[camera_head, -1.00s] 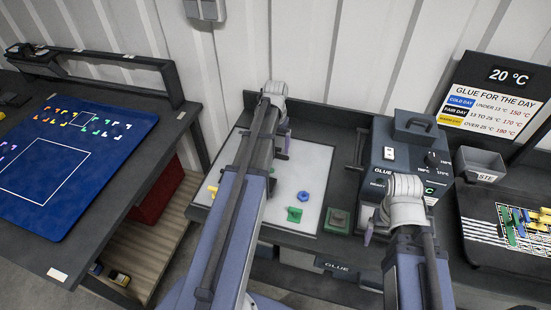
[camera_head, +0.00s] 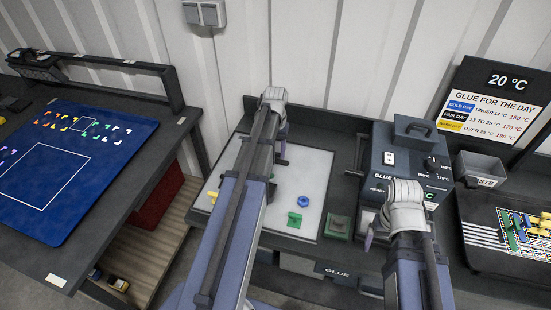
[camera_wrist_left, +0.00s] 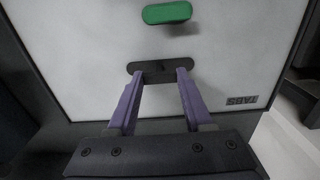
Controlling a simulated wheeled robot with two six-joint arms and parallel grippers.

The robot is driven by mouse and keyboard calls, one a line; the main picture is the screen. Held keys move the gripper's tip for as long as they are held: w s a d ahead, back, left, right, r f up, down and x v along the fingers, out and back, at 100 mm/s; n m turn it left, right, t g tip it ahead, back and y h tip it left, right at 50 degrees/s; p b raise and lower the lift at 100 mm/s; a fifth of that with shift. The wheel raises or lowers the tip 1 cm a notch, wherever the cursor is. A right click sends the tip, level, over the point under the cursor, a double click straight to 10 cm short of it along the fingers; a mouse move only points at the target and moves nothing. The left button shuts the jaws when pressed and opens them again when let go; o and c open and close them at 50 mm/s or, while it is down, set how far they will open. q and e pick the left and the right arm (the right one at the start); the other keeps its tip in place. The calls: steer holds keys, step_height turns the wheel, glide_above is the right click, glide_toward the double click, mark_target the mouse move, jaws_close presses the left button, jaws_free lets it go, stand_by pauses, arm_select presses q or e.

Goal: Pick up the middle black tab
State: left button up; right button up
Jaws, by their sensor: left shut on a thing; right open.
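The black tab (camera_wrist_left: 150,68) is a dark rounded bar on the white board marked TABS (camera_wrist_left: 85,50) in the left wrist view. My left gripper (camera_wrist_left: 159,76) has its two purple fingers on the tab, shut on it near its middle; whether the tab is lifted off the board I cannot tell. In the head view, my left gripper (camera_head: 280,150) is over the back of the white board (camera_head: 315,175), and the arm hides part of it. My right gripper (camera_head: 369,240) is by the glue machine, open, its fingers mostly hidden.
A green tab (camera_wrist_left: 167,13) lies just beyond the black one. Blue (camera_head: 303,201), green (camera_head: 294,220) and yellow (camera_head: 212,197) pieces sit on the board. The glue machine (camera_head: 415,155) stands to the right, with a waste bin (camera_head: 480,168) beyond. A blue mat (camera_head: 65,160) covers the left table.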

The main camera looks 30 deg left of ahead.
arm_select(q)
steer(key=shift+r, duration=0.1)
jaws_close()
arm_select(e)
steer(key=shift+r, duration=0.1)
arm_select(q)
step_height(320, 180, up, 10)
steer(key=p, duration=1)
arm_select(e)
step_height(320, 180, up, 10)
